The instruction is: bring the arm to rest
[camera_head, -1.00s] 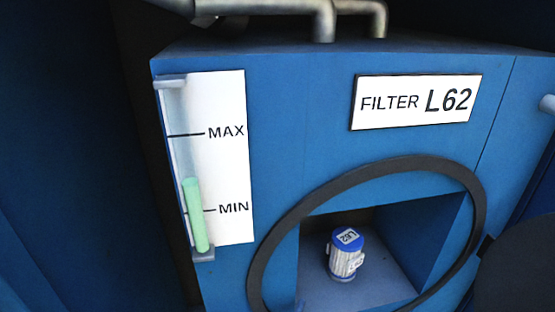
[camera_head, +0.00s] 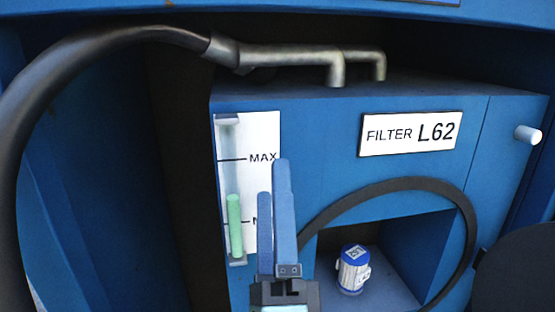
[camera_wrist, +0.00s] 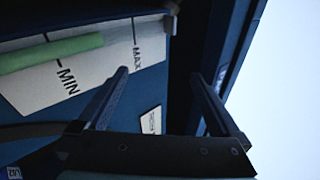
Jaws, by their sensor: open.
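My gripper (camera_head: 273,178) is in the lower middle of the head view, with its two blue fingers pointing up in front of the cabinet. The fingers are apart and nothing shows between them; the wrist view also shows the empty gap of the gripper (camera_wrist: 159,74). In the head view the fingers cover part of the white gauge plate and most of the MIN label. Whether they touch the cabinet I cannot tell.
The blue cabinet (camera_head: 320,120) carries a FILTER L62 sign (camera_head: 408,133). A green gauge column (camera_head: 235,225) stands at left. A blue-and-white filter (camera_head: 352,270) stands in the ringed opening. A dark hose (camera_head: 100,42) with metal pipes (camera_head: 290,57) runs above.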

